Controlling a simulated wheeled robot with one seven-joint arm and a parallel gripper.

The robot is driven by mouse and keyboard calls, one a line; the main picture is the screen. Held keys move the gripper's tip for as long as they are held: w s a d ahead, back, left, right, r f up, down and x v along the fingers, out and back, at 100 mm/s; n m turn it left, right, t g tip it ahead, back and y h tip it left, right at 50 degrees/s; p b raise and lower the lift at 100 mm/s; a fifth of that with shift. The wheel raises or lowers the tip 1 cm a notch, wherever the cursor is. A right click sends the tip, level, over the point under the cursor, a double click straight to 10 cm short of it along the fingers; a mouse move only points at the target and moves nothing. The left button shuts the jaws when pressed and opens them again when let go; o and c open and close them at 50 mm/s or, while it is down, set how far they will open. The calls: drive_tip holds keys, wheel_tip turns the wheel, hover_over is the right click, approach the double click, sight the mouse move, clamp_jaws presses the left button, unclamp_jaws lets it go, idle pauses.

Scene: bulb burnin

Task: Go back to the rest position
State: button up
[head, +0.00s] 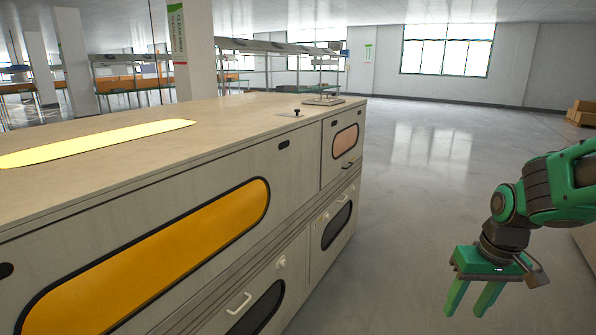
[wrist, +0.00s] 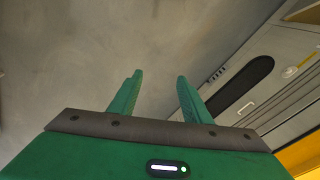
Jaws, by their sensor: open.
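My gripper (head: 473,298) hangs at the right of the head view, fingers pointing down over the grey floor. It is green, open and empty, with a clear gap between its two fingers. It is apart from the long cabinet to its left. In the wrist view the two green fingers (wrist: 156,92) stand apart with only floor between them.
A long pale cabinet (head: 290,165) with orange and dark oval panels fills the left. A glowing yellow strip (head: 100,143) and a small stand (head: 323,100) are on its top. Cardboard boxes (head: 581,113) stand at the far right. The floor (head: 420,170) between is clear.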

drive_tip(key=s+d+r+m, duration=0.2)
drive_tip(key=s, duration=0.7)
drive_tip(key=s+d+r+m+g, duration=0.1)
drive_tip(key=s+d+r+m, duration=0.1)
drive_tip(key=s, duration=0.7)
drive_tip(key=shift+d+m, duration=0.7)
drive_tip(key=shift+m, duration=0.1)
drive_tip(key=shift+r, duration=0.1)
drive_tip(key=shift+w+f+g+h, duration=0.25)
drive_tip(key=shift+w+g+h, duration=0.05)
drive_tip(key=shift+w, duration=0.25)
drive_tip(key=c, duration=0.3)
drive_tip(key=shift+d, duration=0.1)
